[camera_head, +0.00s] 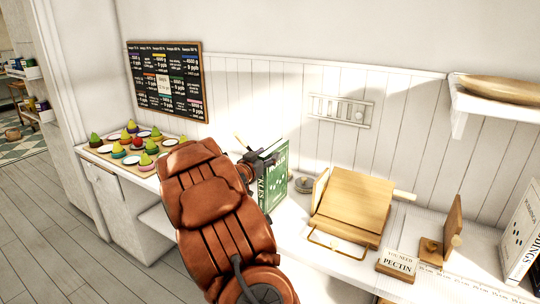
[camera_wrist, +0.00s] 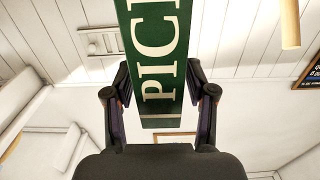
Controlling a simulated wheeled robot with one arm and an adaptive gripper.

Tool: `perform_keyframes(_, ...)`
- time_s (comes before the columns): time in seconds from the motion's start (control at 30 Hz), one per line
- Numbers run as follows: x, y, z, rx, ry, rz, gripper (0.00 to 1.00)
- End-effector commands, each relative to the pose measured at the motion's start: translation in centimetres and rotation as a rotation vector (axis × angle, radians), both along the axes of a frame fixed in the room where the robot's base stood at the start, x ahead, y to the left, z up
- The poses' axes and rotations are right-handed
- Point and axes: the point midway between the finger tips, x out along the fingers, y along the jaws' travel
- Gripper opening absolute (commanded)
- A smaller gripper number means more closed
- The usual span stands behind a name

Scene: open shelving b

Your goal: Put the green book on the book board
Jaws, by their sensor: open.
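The green book (camera_head: 275,172) stands upright on the white counter, just beyond my gripper (camera_head: 250,168). Its spine with white lettering also shows in the wrist view (camera_wrist: 158,50), between the two fingers of my gripper (camera_wrist: 158,84). My gripper is open, with one finger on each side of the spine and small gaps showing. The light wooden book board (camera_head: 352,203) stands on the counter to the right of the book. Its sloped face is bare. My arm hides part of the book's lower left side.
A small dark round object (camera_head: 303,185) sits between book and board. A PECTIN sign (camera_head: 398,263), a wooden holder (camera_head: 446,228) and a white book (camera_head: 522,235) stand right. Left are a tray of colored items (camera_head: 133,143) and a menu board (camera_head: 165,80). A shelf (camera_head: 492,101) overhangs upper right.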

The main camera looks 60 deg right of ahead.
Motion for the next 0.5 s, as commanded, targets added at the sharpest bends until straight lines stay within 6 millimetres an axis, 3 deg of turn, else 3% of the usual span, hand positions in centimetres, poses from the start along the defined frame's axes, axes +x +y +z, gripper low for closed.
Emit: perform_keyframes(0.5, -0.2, 7.5, 0.1, -0.002, -0.002, 0.004, 0.56)
